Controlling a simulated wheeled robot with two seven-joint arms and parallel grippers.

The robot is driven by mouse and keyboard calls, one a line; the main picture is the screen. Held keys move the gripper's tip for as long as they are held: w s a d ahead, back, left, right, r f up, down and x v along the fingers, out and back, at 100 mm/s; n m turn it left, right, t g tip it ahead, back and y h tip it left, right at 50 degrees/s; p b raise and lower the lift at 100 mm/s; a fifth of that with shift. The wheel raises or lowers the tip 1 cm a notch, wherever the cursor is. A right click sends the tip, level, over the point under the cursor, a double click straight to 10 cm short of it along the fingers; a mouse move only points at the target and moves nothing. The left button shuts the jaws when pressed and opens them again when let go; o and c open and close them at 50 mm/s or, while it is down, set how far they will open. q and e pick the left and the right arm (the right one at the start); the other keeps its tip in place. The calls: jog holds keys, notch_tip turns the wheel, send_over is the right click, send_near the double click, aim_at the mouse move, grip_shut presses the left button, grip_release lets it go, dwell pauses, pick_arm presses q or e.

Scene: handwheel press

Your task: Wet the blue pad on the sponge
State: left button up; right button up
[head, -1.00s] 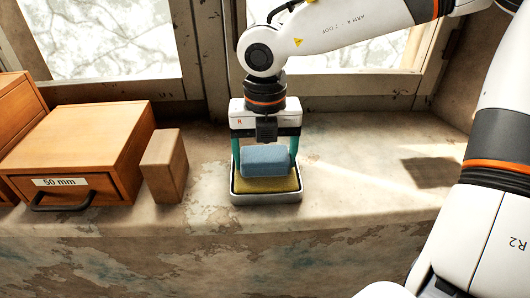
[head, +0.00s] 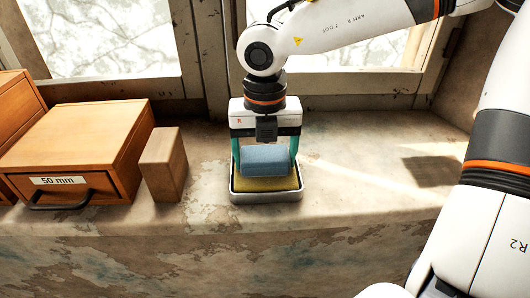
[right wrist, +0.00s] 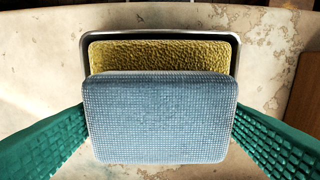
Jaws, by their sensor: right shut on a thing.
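The blue pad (head: 265,160) is held between the green fingers of my right gripper (head: 265,158), which is shut on its two ends. The pad also fills the middle of the right wrist view (right wrist: 163,115). The yellow sponge (head: 265,184) lies in a shallow metal tray (head: 266,197) directly under the pad. In the right wrist view the sponge's upper strip (right wrist: 160,55) shows beyond the pad, and the rest is hidden. I cannot tell whether the pad touches the sponge. My left gripper is not in view.
A wooden block (head: 164,164) stands left of the tray, beside a wooden drawer box (head: 75,150) labelled 50 mm. The stone sill (head: 360,175) is bare to the right of the tray. A window frame (head: 205,60) rises behind.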

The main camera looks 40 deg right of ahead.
aim_at(265, 153)
jog(key=shift+s+f+b, duration=0.1)
jog(key=shift+f+b, duration=0.05)
jog(key=shift+b, duration=0.3)
dwell(1.5)
jog(key=shift+r+p, duration=0.4)
jog(key=shift+r, duration=0.45)
jog(key=shift+r+p, duration=1.15)
jog(key=shift+r, duration=1.65)
jog(key=shift+f, duration=0.1)
